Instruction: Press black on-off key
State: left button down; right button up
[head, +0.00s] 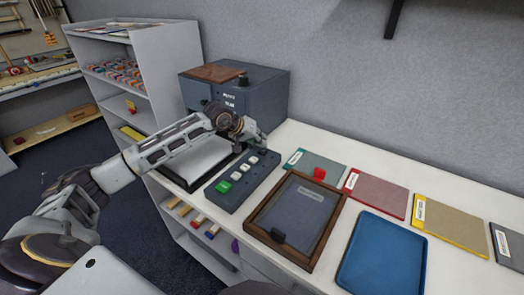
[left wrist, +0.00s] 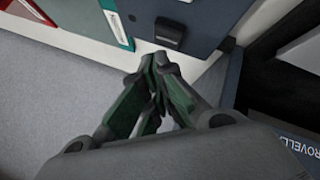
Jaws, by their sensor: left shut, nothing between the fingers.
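A dark grey key strip (head: 233,194) lies on the white table, with a green key (head: 224,187) at its near end and white keys (head: 237,174) further along. My left gripper (head: 256,139) is over the strip's far end and hides part of it. In the left wrist view a black key (left wrist: 168,33) sits on the dark strip (left wrist: 205,18), just beyond the fingertips. My left gripper (left wrist: 158,65) is shut and empty there. A gap seems to remain between fingertips and key, but I cannot tell its height. The black key is not clear in the head view.
A dark machine (head: 262,95) stands behind the gripper. A wood-framed panel (head: 305,215), a blue tray (head: 383,255) and coloured cards (head: 376,194) lie to the right of the strip. White shelves (head: 165,70) stand at the left.

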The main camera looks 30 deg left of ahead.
aim_at(261, 149)
pick_arm(q)
jog(key=shift+r+p, duration=1.2)
jog(key=shift+r, duration=1.8)
